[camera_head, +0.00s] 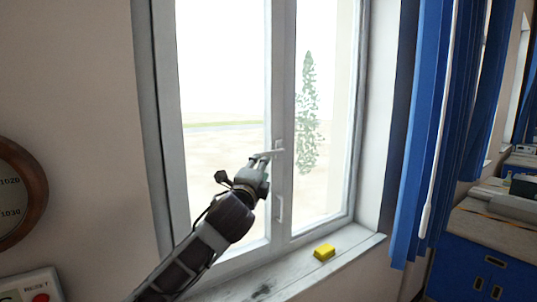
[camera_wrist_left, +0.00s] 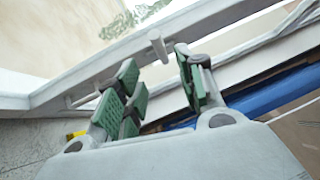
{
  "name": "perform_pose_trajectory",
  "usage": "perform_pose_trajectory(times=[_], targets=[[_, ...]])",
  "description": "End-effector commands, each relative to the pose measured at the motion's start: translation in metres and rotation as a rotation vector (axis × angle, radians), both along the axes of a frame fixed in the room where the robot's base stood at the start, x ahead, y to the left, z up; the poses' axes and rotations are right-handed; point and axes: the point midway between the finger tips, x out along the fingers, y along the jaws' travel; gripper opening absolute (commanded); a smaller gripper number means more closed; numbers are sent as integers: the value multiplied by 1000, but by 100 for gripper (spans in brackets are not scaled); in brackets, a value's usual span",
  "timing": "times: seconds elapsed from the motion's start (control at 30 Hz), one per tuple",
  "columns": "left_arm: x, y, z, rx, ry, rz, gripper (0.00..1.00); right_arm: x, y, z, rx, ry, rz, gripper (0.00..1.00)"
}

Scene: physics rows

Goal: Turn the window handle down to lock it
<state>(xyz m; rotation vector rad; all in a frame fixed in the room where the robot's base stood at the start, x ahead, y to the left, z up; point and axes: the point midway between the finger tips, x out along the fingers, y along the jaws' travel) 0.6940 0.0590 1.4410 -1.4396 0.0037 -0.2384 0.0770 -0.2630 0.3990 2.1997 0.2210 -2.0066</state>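The window handle (camera_head: 271,153) is a pale lever on the middle window frame in the head view. It lies nearly level, with its free end toward the left. My left gripper (camera_head: 261,166) is at the handle's free end, just below it in the picture. In the left wrist view its green-padded fingers (camera_wrist_left: 160,90) are spread apart with nothing gripped between them. A pale stub, which looks like part of the handle (camera_wrist_left: 157,45), shows just beyond the fingers. I cannot tell whether they touch it. My right gripper is out of view.
A vertical pull bar (camera_head: 280,209) is fixed on the frame below the handle. Blue curtains (camera_head: 428,130) hang at the right. A round gauge (camera_head: 20,192) is on the left wall.

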Motion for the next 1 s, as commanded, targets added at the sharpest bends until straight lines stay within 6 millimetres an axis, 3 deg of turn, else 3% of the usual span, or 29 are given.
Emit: perform_pose_trajectory(times=[1.0], targets=[[88,-15,14,-1,0,1,38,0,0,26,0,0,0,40]])
